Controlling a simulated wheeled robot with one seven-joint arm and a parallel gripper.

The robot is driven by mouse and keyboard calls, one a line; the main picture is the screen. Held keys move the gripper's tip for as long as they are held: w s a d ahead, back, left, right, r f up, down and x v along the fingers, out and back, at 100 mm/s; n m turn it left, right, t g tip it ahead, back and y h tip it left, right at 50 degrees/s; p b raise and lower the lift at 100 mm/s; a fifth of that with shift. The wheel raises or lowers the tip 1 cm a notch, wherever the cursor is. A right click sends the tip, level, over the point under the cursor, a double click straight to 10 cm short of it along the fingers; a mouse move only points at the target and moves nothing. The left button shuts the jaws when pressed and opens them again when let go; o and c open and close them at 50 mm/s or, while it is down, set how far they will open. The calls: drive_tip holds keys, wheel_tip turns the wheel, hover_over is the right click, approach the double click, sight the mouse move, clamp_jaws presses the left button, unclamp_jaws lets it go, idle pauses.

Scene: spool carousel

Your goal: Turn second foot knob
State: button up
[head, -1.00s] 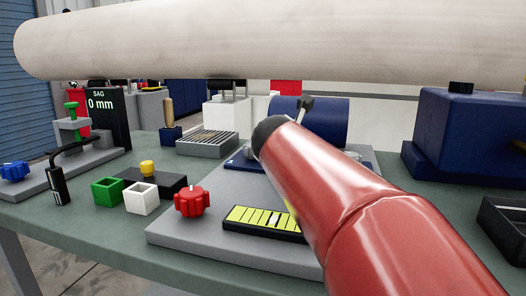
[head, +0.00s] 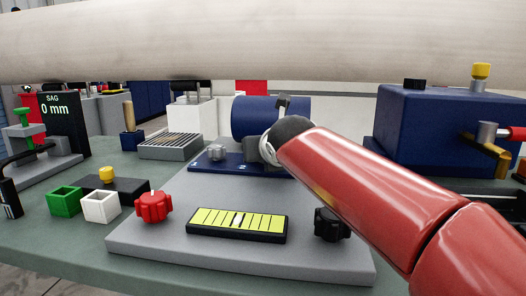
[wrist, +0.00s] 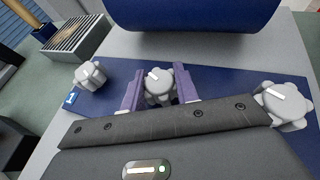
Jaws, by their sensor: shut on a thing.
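The second foot knob (wrist: 158,90) is a light grey lobed knob with a white mark. It sits on the blue foot plate (wrist: 108,106), in the middle of three similar knobs in the wrist view. My gripper (wrist: 158,83) has purple fingers on both sides of this knob and is shut on it. Another foot knob (wrist: 89,76) stands to the left by a label "1", and a third foot knob (wrist: 286,104) is at the right.
A red knob (head: 153,207), a yellow-green level gauge (head: 237,224) and a black knob (head: 331,224) are on the grey base plate (head: 180,247). A blue cylinder (head: 256,118) stands close behind the knobs. A large pale roll (head: 260,45) spans above.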

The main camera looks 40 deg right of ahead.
sight(272, 180)
drive_tip(key=o, duration=1)
drive_tip(key=shift+v, duration=3.9)
